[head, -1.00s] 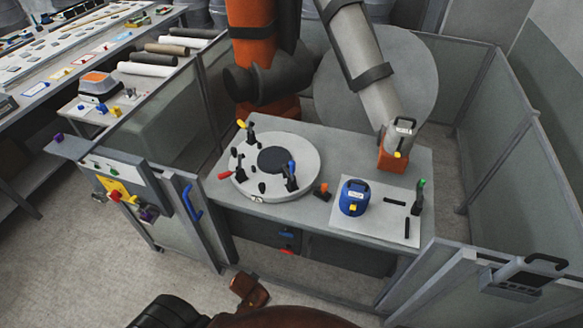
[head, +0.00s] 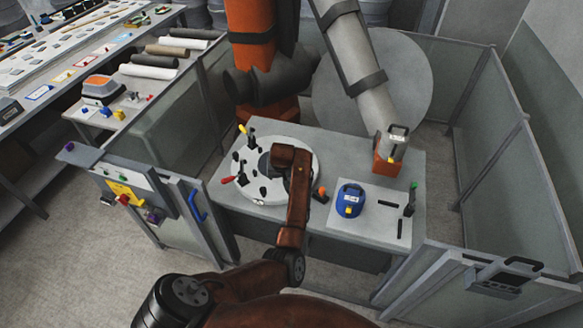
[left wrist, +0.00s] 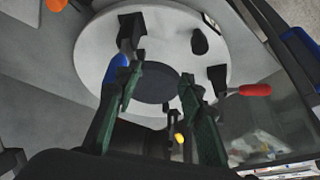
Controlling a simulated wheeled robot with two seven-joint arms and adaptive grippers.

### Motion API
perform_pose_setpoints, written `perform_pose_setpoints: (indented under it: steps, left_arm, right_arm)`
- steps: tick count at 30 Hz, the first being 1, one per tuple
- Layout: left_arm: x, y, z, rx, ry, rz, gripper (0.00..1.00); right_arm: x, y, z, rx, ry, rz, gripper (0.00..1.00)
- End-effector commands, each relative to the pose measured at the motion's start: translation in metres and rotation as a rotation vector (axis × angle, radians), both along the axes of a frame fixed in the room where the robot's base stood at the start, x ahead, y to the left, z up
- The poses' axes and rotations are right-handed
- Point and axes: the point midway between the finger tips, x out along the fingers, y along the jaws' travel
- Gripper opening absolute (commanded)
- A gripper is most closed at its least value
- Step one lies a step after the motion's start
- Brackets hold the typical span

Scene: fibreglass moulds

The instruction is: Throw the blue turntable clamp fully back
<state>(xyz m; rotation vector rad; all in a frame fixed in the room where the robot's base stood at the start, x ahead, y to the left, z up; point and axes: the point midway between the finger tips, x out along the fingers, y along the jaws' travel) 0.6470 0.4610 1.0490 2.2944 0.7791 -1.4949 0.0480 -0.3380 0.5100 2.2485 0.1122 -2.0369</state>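The white round turntable (head: 252,192) with a dark centre disc stands on the grey bench. Several toggle clamps sit around its rim. My left arm covers the blue clamp in the head view. In the left wrist view its blue handle (left wrist: 117,68) is beside and partly behind the left-hand finger of my left gripper (left wrist: 162,80). The fingers are apart with nothing seen between their tips, over the turntable. I cannot tell whether a finger touches the handle. The red-handled clamp (head: 228,180) and yellow-handled clamp (head: 243,130) are on the far and left sides. My right gripper is out of view.
An orange-topped knob (head: 321,192) sits right of the turntable. A blue device (head: 350,197) stands on a pale board (head: 375,228) with black strips and a green-tipped clamp (head: 411,195). An orange robot arm (head: 250,60) stands behind. Fence panels (head: 500,130) enclose the bench.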

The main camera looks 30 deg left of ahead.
Motion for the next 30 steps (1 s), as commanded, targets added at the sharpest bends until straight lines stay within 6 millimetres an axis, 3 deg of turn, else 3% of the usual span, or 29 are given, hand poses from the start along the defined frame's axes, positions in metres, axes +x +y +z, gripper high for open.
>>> perform_pose_setpoints:
  steps: [1,2,9,14,24,30]
  left_arm:
    - [0.01,-0.008,0.022,-0.023,-0.007,0.014,0.37]
    - [0.014,-0.012,0.029,-0.035,-0.007,0.021,0.37]
    - [0.042,-0.039,0.034,-0.069,0.001,0.007,0.37]
    - [0.048,-0.036,0.021,-0.07,0.003,0.007,0.37]
    - [0.064,-0.025,-0.025,-0.069,0.0,0.006,0.37]
    - [0.068,-0.023,-0.035,-0.069,-0.001,0.006,0.37]
  right_arm:
    - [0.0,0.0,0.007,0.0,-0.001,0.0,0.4]
    - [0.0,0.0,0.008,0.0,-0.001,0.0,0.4]
    - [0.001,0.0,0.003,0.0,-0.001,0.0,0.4]
    - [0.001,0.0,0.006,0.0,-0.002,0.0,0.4]
    - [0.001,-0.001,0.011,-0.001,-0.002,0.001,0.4]
    - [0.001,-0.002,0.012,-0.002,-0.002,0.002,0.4]
